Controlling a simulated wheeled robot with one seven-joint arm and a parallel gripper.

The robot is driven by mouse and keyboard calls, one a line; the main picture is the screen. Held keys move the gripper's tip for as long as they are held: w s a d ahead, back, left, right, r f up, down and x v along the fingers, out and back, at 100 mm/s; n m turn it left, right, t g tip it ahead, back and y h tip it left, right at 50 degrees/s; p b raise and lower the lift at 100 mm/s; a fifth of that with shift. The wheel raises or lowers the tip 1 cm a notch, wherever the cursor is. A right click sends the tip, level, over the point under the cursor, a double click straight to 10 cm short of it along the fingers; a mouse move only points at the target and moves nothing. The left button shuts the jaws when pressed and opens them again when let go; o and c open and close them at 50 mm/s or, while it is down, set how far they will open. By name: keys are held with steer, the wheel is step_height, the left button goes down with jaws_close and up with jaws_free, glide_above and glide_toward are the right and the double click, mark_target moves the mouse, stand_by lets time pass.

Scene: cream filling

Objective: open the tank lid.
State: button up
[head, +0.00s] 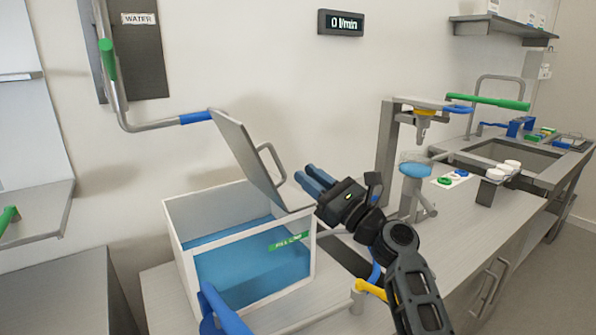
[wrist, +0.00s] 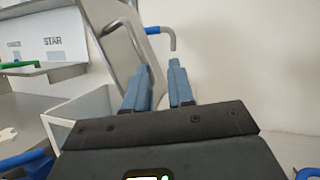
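The tank (head: 190,262) is a white open box with blue liquid and a green fill-line label on its front. Its grey lid (head: 238,150) stands raised and steeply tilted above the tank, so the tank's opening is exposed. The lid has a looped metal handle (head: 272,163) on its face. My gripper (head: 312,180) is to the right of the lid, near its lower right edge and the handle. In the wrist view the two blue fingers (wrist: 159,82) are apart with nothing between them, and the lid (wrist: 124,42) is ahead, left of centre.
A water pipe (head: 118,95) with a green lever comes down the wall; its blue-banded outlet ends near the lid's top. A filling stand (head: 386,150) is on the counter to the right. A blue bar (head: 225,312) and yellow handle (head: 370,289) are in front.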

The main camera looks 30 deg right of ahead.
steer(key=shift+s+d+f, duration=0.15)
steer(key=shift+s+f, duration=0.05)
steer(key=shift+s, duration=0.3)
